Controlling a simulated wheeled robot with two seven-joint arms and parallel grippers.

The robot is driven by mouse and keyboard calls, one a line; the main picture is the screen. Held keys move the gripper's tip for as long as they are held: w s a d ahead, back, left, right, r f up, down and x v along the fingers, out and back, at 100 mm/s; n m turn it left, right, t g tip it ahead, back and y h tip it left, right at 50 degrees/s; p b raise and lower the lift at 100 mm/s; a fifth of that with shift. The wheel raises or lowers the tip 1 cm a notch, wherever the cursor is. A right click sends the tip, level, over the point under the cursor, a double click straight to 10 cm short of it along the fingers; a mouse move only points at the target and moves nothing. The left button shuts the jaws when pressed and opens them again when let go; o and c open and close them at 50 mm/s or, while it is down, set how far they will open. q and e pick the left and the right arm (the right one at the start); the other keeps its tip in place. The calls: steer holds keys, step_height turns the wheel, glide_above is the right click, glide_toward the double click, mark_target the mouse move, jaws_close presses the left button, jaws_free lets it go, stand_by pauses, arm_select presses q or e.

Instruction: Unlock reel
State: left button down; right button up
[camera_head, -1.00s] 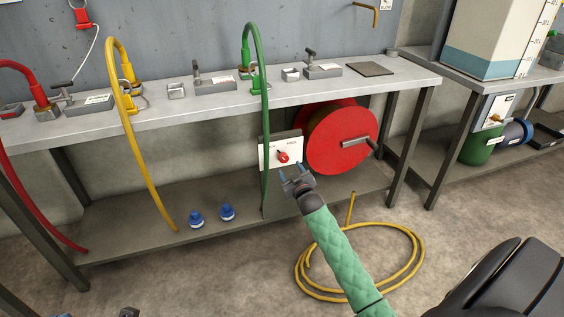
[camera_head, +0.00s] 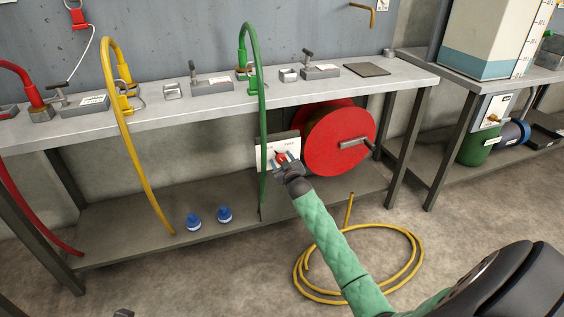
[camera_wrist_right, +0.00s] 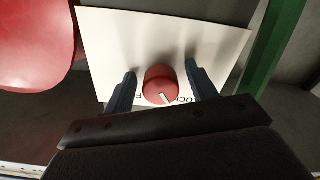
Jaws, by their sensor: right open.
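The reel is a red flanged spool (camera_head: 336,140) with a crank handle, under the bench; its edge also shows in the right wrist view (camera_wrist_right: 35,45). A white plate (camera_head: 268,154) stands beside it and carries a red knob (camera_wrist_right: 161,84) with a pale pointer mark. In the wrist view the plate (camera_wrist_right: 160,35) bears partly hidden lettering near the knob. My right gripper (camera_head: 284,157) is at the plate. In the wrist view its open fingers (camera_wrist_right: 157,82) stand on either side of the knob, with gaps visible on both sides. My left gripper is not identifiable.
A green hose (camera_head: 264,130) hangs close to the left of the plate. The bench top (camera_head: 215,103) is above the reel. A yellow hose (camera_head: 417,262) lies coiled on the floor. Two blue fittings (camera_head: 224,214) stand on the lower shelf.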

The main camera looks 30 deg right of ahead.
steer(key=c, duration=1)
